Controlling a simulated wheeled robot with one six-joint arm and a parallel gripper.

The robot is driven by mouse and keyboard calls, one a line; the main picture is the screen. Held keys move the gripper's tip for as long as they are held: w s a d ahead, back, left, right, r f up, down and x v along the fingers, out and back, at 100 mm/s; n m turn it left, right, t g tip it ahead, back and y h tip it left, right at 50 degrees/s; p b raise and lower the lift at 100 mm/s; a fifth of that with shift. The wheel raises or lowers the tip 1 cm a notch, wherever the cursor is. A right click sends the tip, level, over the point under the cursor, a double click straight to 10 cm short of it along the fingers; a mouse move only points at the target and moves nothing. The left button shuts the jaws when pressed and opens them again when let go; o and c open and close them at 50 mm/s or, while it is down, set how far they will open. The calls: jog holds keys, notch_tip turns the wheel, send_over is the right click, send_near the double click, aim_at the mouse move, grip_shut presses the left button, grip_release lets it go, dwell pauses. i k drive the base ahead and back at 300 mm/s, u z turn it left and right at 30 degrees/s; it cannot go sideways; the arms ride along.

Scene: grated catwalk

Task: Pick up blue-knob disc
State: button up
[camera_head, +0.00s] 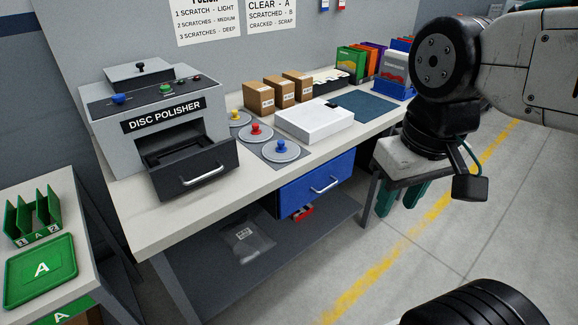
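The blue-knob disc (281,154) is a flat grey disc with an upright blue knob. It lies on a dark mat near the front edge of the workbench, nearest to the camera of the row of discs. The wrist partly hides the gripper body.
A red-knob disc (255,135) and a yellow-knob disc (239,120) lie behind it. A white case (315,121) is to its right. The disc polisher (160,115) stands left with its drawer (195,168) out. A blue drawer (318,184) hangs below the bench. Floor at right is clear.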

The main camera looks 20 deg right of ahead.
aim_at(280, 151)
jog(key=z, duration=0.25)
jog(key=i, duration=0.95)
jog(key=z, duration=0.15)
